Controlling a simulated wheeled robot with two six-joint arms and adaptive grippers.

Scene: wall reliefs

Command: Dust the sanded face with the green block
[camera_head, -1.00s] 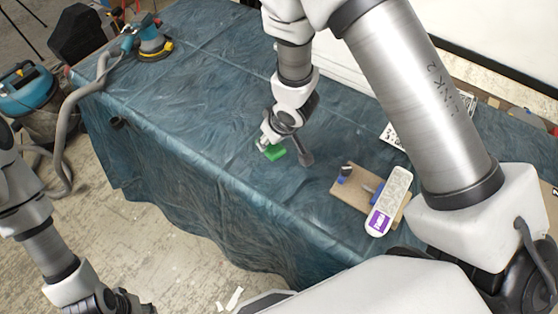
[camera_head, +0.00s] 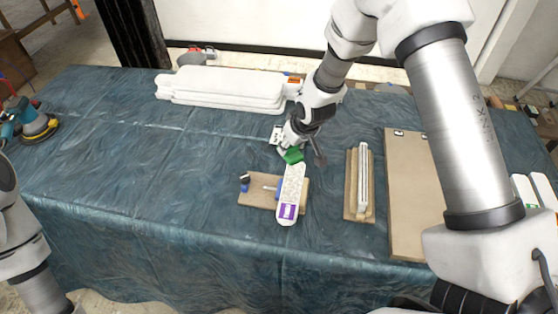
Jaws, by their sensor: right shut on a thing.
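My right gripper (camera_head: 287,143) is shut on the green block (camera_head: 293,155). It holds the block at the far end of a long white speckled piece (camera_head: 291,189) with a purple label at its near end. The block overlaps that far end in the picture; I cannot tell whether it touches. The white piece lies over a wooden board (camera_head: 256,197) with blue clamp-like parts (camera_head: 245,183). I cannot tell how its face is finished. My left arm shows at the left edge, its gripper out of the picture.
White panels (camera_head: 222,88) are stacked at the back of the blue cloth-covered table (camera_head: 130,160). Right of the board lie a wooden piece with white strips (camera_head: 360,185) and a large brown board (camera_head: 412,190). A sander (camera_head: 37,127) stands far left. The table's left middle is clear.

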